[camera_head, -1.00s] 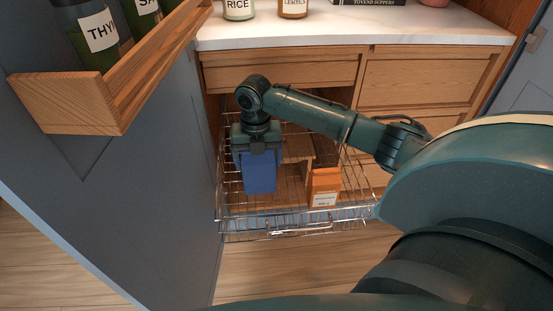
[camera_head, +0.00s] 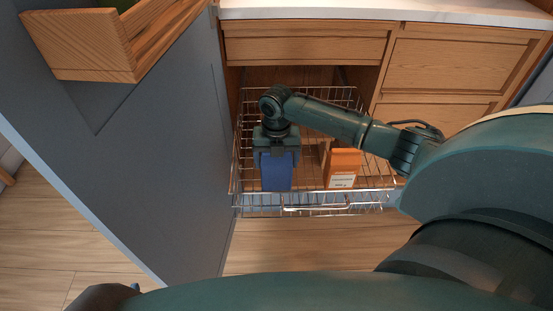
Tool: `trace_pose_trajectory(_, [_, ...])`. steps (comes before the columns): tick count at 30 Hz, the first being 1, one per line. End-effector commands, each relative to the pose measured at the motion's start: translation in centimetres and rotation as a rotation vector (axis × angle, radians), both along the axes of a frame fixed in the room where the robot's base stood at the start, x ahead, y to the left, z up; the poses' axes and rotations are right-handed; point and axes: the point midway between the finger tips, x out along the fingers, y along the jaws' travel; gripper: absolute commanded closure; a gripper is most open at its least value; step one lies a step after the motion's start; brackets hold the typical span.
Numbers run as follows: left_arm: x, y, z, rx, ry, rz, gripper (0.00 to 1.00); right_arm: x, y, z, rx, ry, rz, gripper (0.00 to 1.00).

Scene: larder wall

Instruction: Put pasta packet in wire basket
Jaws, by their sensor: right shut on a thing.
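The blue pasta packet (camera_head: 277,173) hangs upright below my right gripper (camera_head: 276,152), which is shut on its top. The packet is within the outline of the pulled-out wire basket (camera_head: 318,209), at its left front. Its lower end shows just behind the front wires; I cannot tell whether it touches the basket floor. My right arm reaches over the basket from the right and hides part of its back. My left gripper is not in view.
An orange box with a white label (camera_head: 343,168) stands in the basket to the right of the packet. A grey door (camera_head: 170,150) with a wooden rack (camera_head: 95,45) stands close on the left. Wooden drawers (camera_head: 435,70) are behind at right.

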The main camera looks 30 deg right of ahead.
Motion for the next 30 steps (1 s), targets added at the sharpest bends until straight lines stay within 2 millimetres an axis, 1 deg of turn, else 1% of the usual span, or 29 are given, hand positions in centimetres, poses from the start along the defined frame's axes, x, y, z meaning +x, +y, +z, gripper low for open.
trace_pose_trajectory(1, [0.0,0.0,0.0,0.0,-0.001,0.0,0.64,0.1,0.0,-0.1,0.0,-0.001,0.0,0.58])
trace_pose_trajectory(2, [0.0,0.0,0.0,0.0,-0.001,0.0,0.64,0.0,0.0,-0.2,0.001,0.001,0.0,0.18])
trace_pose_trajectory(8, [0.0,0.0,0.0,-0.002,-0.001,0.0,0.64,0.0,0.0,-0.2,0.001,0.001,0.0,0.01])
trace_pose_trajectory(9, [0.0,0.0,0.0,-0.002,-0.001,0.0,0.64,0.0,0.0,-0.2,0.001,0.001,0.0,0.0])
trace_pose_trajectory(16, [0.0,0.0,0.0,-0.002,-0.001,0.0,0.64,0.0,0.0,0.0,0.0,0.0,0.0,0.0])
trace_pose_trajectory(19, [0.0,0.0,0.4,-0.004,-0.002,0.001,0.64,0.0,0.0,0.9,-0.001,-0.001,0.001,0.0])
trace_pose_trajectory(23, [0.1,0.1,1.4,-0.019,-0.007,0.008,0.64,0.0,0.0,3.3,0.0,-0.001,0.002,0.0])
trace_pose_trajectory(30, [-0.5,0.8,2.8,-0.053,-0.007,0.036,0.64,0.1,0.0,8.6,0.001,-0.003,0.001,0.0])
